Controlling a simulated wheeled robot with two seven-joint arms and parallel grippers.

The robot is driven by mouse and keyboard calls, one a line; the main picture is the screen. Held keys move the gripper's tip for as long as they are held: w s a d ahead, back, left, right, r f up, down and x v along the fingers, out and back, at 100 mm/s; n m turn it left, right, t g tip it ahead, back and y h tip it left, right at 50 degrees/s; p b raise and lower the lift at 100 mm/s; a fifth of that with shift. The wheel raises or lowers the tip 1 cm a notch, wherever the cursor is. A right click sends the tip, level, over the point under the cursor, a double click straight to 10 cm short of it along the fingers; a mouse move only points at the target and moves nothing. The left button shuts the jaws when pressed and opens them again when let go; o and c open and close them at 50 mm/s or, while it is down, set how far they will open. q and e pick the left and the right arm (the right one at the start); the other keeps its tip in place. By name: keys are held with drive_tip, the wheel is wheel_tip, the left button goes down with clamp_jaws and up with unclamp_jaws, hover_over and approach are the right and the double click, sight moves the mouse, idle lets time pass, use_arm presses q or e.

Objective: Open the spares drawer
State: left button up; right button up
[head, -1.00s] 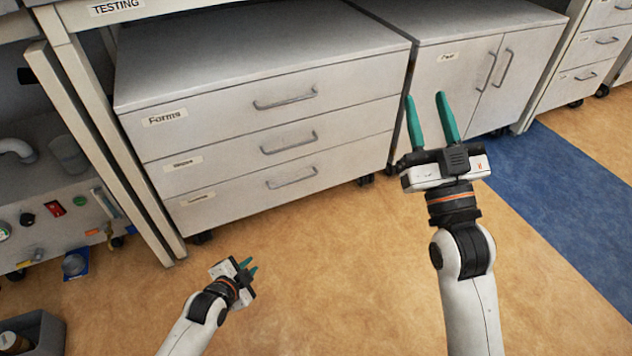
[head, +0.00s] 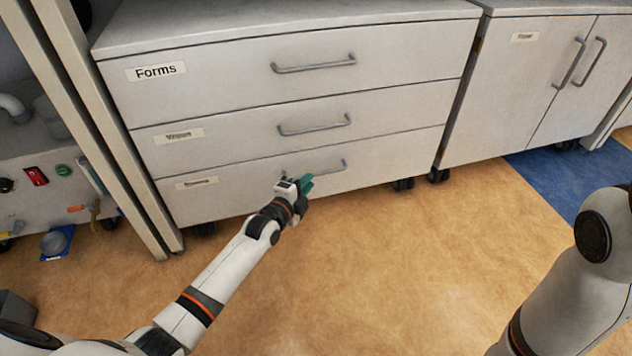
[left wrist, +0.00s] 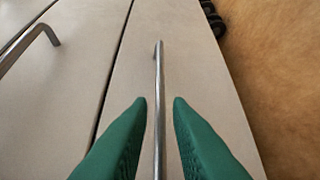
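The grey cabinet has three stacked drawers. The bottom drawer (head: 400,156) is closed, and its small label (head: 196,183) is too blurred to read surely. Its metal bar handle (head: 336,169) is partly hidden by my left gripper (head: 307,185), which is right in front of it. In the left wrist view, the two green fingers of my left gripper (left wrist: 160,103) are apart, one on each side of the handle bar (left wrist: 159,75), with a gap on both sides. My right arm shows at the right edge of the head view, but its gripper is out of frame.
The top drawer (head: 220,85), labelled Forms, and the middle drawer (head: 230,133) are closed. A two-door cabinet (head: 510,90) stands to the right. A table leg (head: 115,165) and a cart with switches (head: 30,165) are at the left. The floor in front (head: 400,260) is clear.

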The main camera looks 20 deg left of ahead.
sight(315, 174)
use_arm(q)
drive_tip(key=b+x, duration=0.2)
drive_tip(key=x, duration=0.3)
drive_tip(key=shift+w, duration=0.1)
clamp_jaws()
